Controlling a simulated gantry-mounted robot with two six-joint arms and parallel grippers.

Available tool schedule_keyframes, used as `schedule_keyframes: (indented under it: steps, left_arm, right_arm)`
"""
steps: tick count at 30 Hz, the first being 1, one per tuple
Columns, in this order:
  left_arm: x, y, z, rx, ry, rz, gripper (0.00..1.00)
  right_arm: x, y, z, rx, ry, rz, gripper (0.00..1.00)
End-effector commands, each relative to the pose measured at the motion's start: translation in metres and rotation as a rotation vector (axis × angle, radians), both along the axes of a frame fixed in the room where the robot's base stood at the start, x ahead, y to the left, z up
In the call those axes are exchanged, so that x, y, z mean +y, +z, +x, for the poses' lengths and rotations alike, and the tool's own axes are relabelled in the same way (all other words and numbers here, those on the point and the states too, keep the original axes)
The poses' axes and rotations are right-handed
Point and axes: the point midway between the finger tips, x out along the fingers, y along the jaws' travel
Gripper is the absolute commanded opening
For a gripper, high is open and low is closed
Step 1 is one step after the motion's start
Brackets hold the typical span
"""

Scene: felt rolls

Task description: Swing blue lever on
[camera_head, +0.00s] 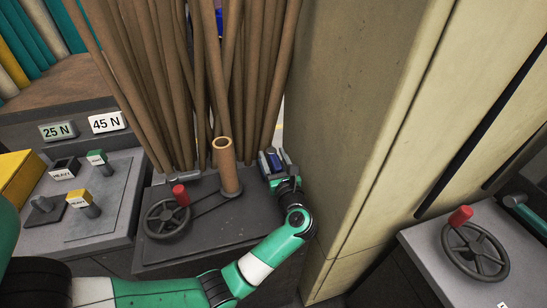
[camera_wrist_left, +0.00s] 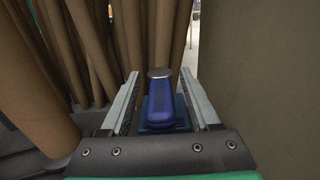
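The blue lever (camera_wrist_left: 163,100), with a grey flat top, stands upright between the fingers of my left gripper (camera_wrist_left: 164,88) in the left wrist view. Gaps show on both sides of it, so the gripper is open around it and not visibly touching it. In the head view my left gripper (camera_head: 273,157) is at the back right corner of the dark panel, by the beige cabinet, with a bit of the blue lever (camera_head: 265,163) showing between its fingers. The lever's lower part is hidden. My right gripper is not in view.
Brown rolls (camera_head: 190,80) stand densely behind the panel (camera_head: 215,232). A copper-coloured tube (camera_head: 226,168) and a red-knobbed handwheel (camera_head: 167,220) are left of my gripper. The beige cabinet (camera_head: 345,110) closes off the right. Another handwheel (camera_head: 475,252) is at far right.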

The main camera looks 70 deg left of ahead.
Motion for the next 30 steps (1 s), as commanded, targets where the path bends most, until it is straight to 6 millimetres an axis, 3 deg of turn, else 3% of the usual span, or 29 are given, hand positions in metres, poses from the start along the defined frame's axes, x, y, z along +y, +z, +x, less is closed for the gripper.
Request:
schedule_keyframes:
  steps: [1,10,30]
  left_arm:
    - [-0.0002,0.0000,0.0001,0.000,0.000,0.000,0.55]
    - [-0.0005,0.0000,-0.0001,0.000,0.000,0.000,0.01]
    - [-0.0006,0.0000,-0.0001,0.000,0.000,0.000,0.00]
  right_arm:
    - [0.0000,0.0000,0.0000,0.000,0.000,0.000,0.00]
    - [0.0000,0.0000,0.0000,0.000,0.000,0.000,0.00]
    - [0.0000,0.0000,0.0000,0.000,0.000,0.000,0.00]
